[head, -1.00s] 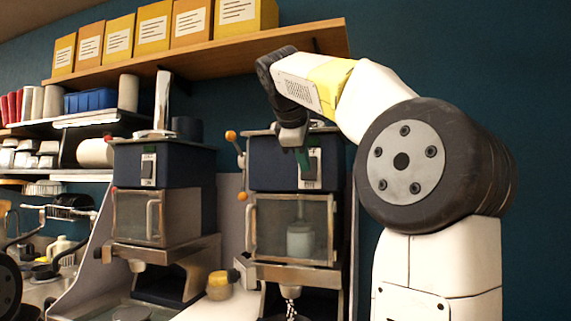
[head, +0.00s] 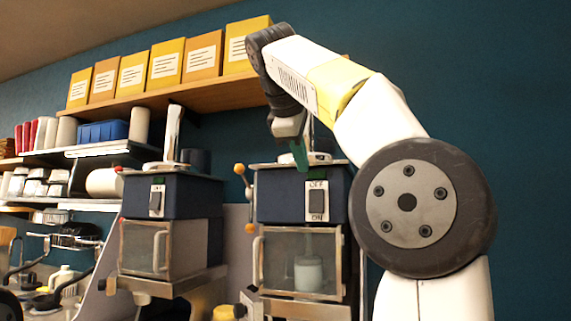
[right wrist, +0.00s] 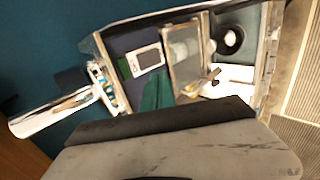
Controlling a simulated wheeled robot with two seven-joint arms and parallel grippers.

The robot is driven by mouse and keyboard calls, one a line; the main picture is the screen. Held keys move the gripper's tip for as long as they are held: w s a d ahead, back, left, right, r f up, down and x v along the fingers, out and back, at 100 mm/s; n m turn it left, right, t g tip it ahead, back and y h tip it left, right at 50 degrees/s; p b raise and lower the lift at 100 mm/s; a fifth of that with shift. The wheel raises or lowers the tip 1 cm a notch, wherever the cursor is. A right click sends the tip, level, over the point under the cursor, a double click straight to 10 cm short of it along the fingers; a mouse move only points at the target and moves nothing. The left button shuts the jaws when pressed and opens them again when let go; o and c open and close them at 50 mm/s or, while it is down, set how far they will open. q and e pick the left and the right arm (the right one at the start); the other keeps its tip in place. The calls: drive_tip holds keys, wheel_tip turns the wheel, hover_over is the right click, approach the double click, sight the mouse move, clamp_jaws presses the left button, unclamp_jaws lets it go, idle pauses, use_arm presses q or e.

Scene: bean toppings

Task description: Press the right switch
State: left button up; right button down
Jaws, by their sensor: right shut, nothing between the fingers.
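The right machine (head: 282,200) is a dark blue box with a glass-fronted chamber. Its right switch (head: 317,200) is a rocker on a white plate marked OFF above and ON below; I cannot tell its position. The left machine (head: 190,197) has a similar left switch (head: 156,201). My right gripper (head: 300,155) is shut and empty, its green fingertips above and slightly left of the right switch, apart from it. In the right wrist view, the right switch (right wrist: 145,60) shows beside the green fingertips (right wrist: 157,93). My left gripper is not in view.
A wooden shelf (head: 200,97) with several yellow and orange boxes runs above the machines. Lower shelves at left hold cups and a blue bin (head: 103,131). Levers with orange knobs (head: 239,169) stand between the machines. The wall right of my arm is clear.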

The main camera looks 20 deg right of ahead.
drive_tip(key=shift+s+f+g, duration=0.25)
drive_tip(key=shift+f+g, duration=0.05)
drive_tip(key=shift+f, duration=0.4)
approach(317, 211)
wheel_tip(317, 211, down, 4)
drive_tip(key=shift+w+d, duration=0.4)
drive_tip(key=shift+w, duration=0.2)
drive_tip(key=shift+w+d, duration=0.4)
drive_tip(key=shift+w, duration=0.2)
drive_tip(key=shift+w+d+f, duration=0.15)
drive_tip(key=shift+w+d, duration=0.3)
drive_tip(key=shift+w, duration=0.2)
